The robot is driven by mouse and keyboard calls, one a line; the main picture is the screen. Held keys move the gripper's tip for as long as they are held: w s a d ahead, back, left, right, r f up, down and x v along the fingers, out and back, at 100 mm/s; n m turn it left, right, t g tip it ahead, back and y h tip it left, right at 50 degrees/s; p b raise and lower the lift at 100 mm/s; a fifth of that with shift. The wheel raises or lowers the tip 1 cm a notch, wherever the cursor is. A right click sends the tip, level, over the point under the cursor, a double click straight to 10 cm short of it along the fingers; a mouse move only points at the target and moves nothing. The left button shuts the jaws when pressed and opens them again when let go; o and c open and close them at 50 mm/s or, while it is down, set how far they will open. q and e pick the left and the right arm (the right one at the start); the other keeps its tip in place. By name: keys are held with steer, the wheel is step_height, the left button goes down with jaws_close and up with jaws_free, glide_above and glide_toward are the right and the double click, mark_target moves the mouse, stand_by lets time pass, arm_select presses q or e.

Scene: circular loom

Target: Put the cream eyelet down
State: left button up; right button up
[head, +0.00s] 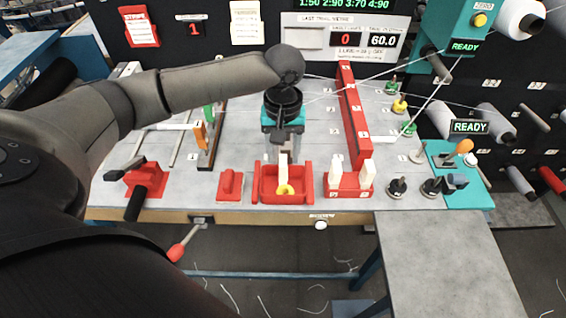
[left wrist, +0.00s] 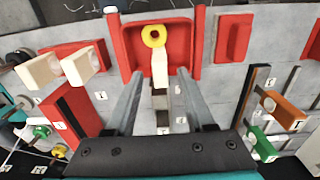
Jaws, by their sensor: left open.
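The cream eyelet (head: 283,172), a narrow cream piece with a yellow ring at its near end, is in the red tray (head: 258,184) at the front of the table. In the left wrist view, the cream piece (left wrist: 160,69) lies between my fingertips, with a gap on each side, and its yellow ring is inside the red tray (left wrist: 183,40). My left gripper (head: 283,160) points down over the back of the tray, open; its fingers show in the left wrist view (left wrist: 159,74). I cannot tell whether the eyelet fully rests on the tray floor. My right gripper is not in view.
Right of the tray, a red stand (head: 348,192) holds two cream blocks (head: 367,172), beside a long red upright bar (head: 354,115). A small red block (head: 230,185) and a red clamp (head: 147,180) sit left. Threads cross above the table's right side.

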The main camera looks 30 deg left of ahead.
arm_select(q)
step_height(320, 180, up, 7)
steer(key=shift+r+p, duration=0.15)
steer(key=shift+p, duration=0.2)
steer(key=shift+d, duration=0.1)
